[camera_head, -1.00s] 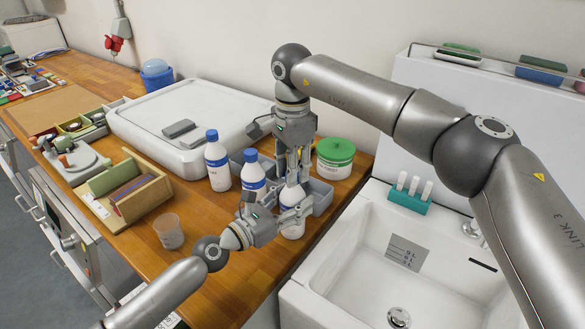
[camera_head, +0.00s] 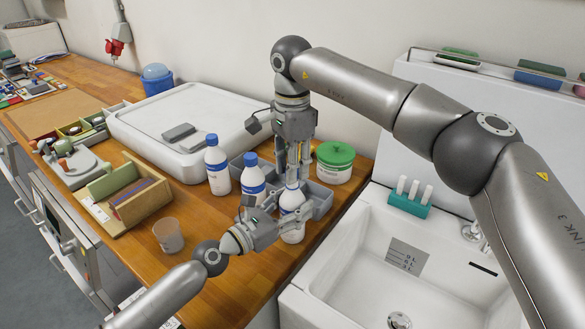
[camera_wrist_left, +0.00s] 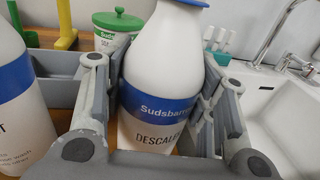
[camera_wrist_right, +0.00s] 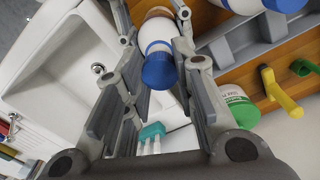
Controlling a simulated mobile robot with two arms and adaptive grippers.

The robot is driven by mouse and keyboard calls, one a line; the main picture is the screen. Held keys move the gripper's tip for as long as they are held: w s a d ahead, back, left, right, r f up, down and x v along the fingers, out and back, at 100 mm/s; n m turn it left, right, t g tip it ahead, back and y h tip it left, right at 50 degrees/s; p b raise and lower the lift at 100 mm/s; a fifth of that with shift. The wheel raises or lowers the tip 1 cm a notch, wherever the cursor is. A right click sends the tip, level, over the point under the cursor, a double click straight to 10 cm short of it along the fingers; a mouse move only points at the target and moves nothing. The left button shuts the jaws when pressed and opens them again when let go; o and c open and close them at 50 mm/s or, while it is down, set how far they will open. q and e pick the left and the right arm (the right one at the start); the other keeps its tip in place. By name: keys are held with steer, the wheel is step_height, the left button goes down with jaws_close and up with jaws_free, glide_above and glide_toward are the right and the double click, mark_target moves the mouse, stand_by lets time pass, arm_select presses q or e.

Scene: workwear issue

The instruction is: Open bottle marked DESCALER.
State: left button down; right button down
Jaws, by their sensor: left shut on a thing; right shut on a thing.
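The white bottle marked DESCALER, with a blue label band (camera_wrist_left: 157,105), stands upright at the counter's front edge near the sink; it also shows in the head view (camera_head: 292,233). My left gripper (camera_head: 280,222) is shut around its body from the side. My right gripper (camera_head: 292,178) points down from above and is shut on the blue cap (camera_wrist_right: 158,71). The cap sits on the bottle top in the left wrist view; whether it is loosened cannot be told. In the head view the right fingers partly cover the cap.
Two similar blue-capped bottles (camera_head: 217,168) (camera_head: 253,178) stand to the left. A grey divided bin (camera_head: 322,196) and green-lidded tub (camera_head: 335,163) are close behind. A clear cup (camera_head: 168,236) stands left, the white sink (camera_head: 375,235) right.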

steer(key=shift+r, duration=0.1)
steer(key=shift+r, duration=2)
arm_select(q)
steer(key=c, duration=0.5)
jaws_free()
